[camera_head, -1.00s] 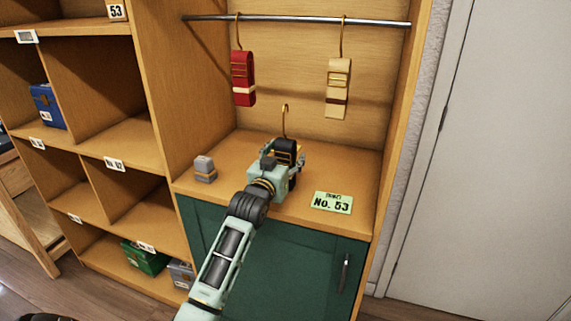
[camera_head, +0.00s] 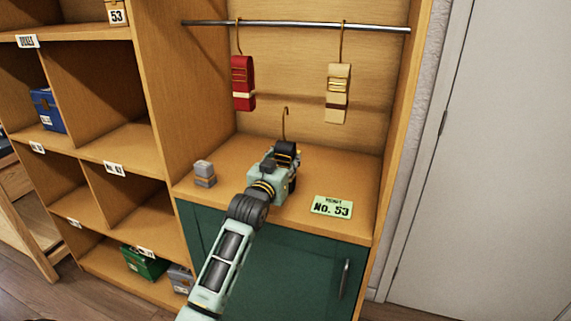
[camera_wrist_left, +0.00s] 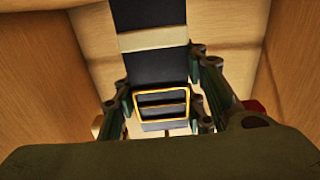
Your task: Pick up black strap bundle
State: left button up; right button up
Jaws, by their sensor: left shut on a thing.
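In the left wrist view the bundle (camera_wrist_left: 150,65) shows a pale band and a gold buckle between the fingers. My left gripper (camera_head: 284,165) reaches it from the front and is shut on it; the fingers (camera_wrist_left: 166,112) press on both sides near the buckle. The gripper hides the bundle's lower part in the head view. My right gripper is not in view.
A red strap bundle (camera_head: 243,83) and a cream one (camera_head: 338,94) hang from the metal rail (camera_head: 290,22) above. A small grey block (camera_head: 204,173) stands left on the shelf, and a green No. 53 sign (camera_head: 331,207) lies front right. Wooden side walls bound the cubby.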

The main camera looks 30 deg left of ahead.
pick_arm(q)
jog(key=r, duration=0.4)
jog(key=shift+d, duration=0.4)
jog(key=s+d+r, duration=0.2)
jog(key=d+r, duration=0.4)
jog(key=d, duration=0.4)
notch_tip(320, 180, up, 14)
jog(key=r+p, duration=0.1)
jog(key=p, duration=2.1)
send_over(285, 151)
jog(key=s, duration=0.5)
jog(key=w+a+f+b, duration=0.1)
jog(key=w+f+b, duration=0.1)
jog(key=w+b, duration=0.2)
jog(key=w+a+f+b, duration=0.1)
jog(key=w+b, duration=0.3)
jog(key=w, duration=0.6)
jog(key=shift+a+f, duration=0.2)
jog(key=shift+f, duration=0.15)
